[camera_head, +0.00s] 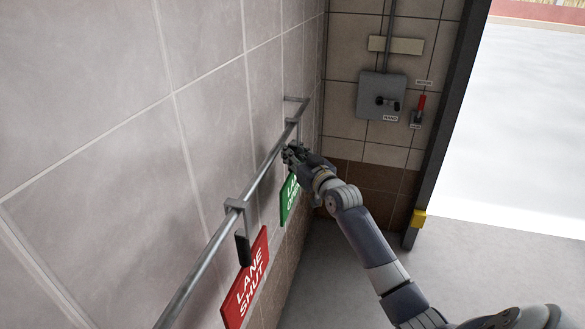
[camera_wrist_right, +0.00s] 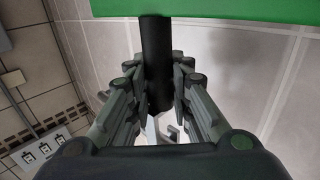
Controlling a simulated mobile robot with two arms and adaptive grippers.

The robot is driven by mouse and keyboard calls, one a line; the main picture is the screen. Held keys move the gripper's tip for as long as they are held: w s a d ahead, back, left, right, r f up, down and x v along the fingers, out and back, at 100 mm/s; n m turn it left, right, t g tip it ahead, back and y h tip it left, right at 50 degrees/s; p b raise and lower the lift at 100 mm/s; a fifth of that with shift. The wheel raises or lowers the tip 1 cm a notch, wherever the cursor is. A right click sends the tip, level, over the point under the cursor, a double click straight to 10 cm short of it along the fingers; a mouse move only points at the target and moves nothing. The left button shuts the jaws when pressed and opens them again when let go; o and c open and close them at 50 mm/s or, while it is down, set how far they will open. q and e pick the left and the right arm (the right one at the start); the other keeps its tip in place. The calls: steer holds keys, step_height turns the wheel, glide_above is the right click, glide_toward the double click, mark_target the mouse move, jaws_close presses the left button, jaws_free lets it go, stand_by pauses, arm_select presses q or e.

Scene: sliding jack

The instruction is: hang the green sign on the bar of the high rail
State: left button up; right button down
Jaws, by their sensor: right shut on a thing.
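The green sign (camera_head: 290,198) is upright beside the tiled wall in the head view, below my right gripper (camera_head: 293,155). In the wrist view my right gripper (camera_wrist_right: 158,95) is shut on the sign's black handle (camera_wrist_right: 157,60), and the green panel (camera_wrist_right: 215,10) fills the top edge. A grey hook (camera_head: 297,128) shows above the gripper, at the far part of the rail's bar (camera_head: 265,168). It appears to meet the bar, but I cannot tell whether it rests on it. My left gripper is not in view.
A red "LANE SHUT" sign (camera_head: 246,282) hangs from the same bar, nearer to me, with its own hook and black handle (camera_head: 243,250). A grey switch box (camera_head: 381,96) and a red-handled lever (camera_head: 419,108) are on the back wall. Floor at right is clear.

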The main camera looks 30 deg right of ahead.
mark_target(293, 143)
step_height(293, 143, up, 3)
steer(key=shift+r+b, duration=0.15)
steer(key=shift+b, duration=0.15)
steer(key=s+a+r+b, duration=0.1)
steer(key=s+a, duration=0.2)
steer(key=s, duration=0.4)
steer(key=s+a, duration=0.3)
steer(key=s, duration=0.4)
steer(key=shift+s+a+r+b, duration=0.25)
steer(key=shift+s+r+b, duration=0.1)
steer(key=shift+r+b, duration=0.05)
stand_by(0.6)
